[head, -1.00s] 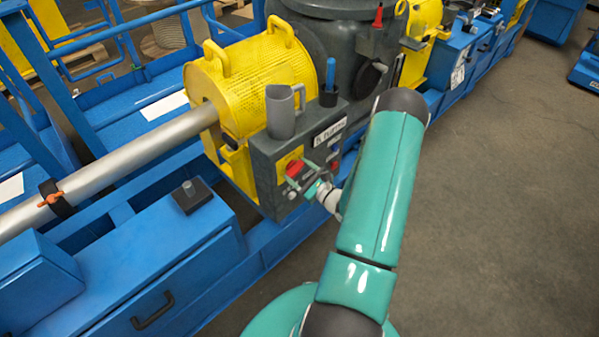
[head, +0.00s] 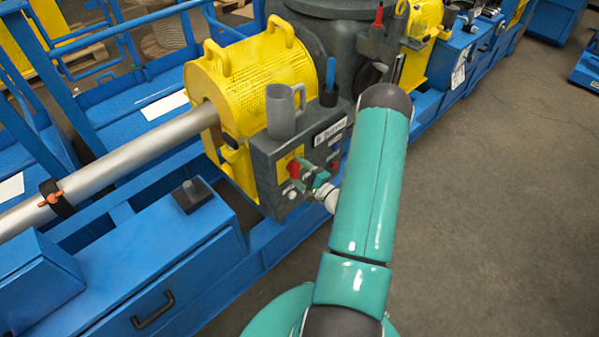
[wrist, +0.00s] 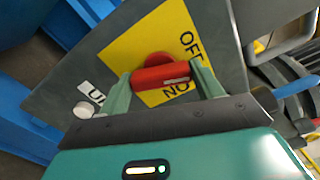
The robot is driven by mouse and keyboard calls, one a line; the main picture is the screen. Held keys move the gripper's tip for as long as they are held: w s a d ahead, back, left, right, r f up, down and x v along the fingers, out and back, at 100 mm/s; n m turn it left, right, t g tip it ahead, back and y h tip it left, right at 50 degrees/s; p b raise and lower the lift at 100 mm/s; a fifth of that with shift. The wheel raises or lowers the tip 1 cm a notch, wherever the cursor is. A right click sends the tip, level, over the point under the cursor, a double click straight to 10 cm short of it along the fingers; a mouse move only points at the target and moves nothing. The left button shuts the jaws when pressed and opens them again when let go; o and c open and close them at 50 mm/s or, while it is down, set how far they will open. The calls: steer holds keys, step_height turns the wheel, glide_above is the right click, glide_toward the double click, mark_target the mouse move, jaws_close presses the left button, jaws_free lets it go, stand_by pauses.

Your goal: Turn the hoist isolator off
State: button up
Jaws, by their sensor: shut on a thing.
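The hoist isolator is a red rotary handle (wrist: 160,75) on a yellow plate (wrist: 135,43) marked OFF and ON, on the front of a dark grey box (head: 265,165). My gripper (wrist: 163,82) is shut on the red handle, with one green finger at each end of it in the wrist view. In the head view my gripper (head: 309,177) is at the box front, and the red handle is partly hidden by it. The wrist view is strongly tilted against the plate; the handle lies crosswise between the two words, and its exact setting is hard to tell.
A white button (wrist: 86,109) sits beside the plate. A grey mug (head: 281,115) and a blue-handled tool (head: 329,85) stand on top of the box. A yellow perforated guard (head: 250,75) is behind it. Open floor (head: 500,180) lies to the right.

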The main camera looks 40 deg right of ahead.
steer(key=shift+f+n, duration=0.1)
steer(key=shift+n, duration=1.8)
steer(key=o, duration=1)
steer(key=shift+s, duration=0.1)
steer(key=s, duration=1.3)
steer(key=shift+s+d, duration=0.15)
steer(key=shift+s, duration=0.2)
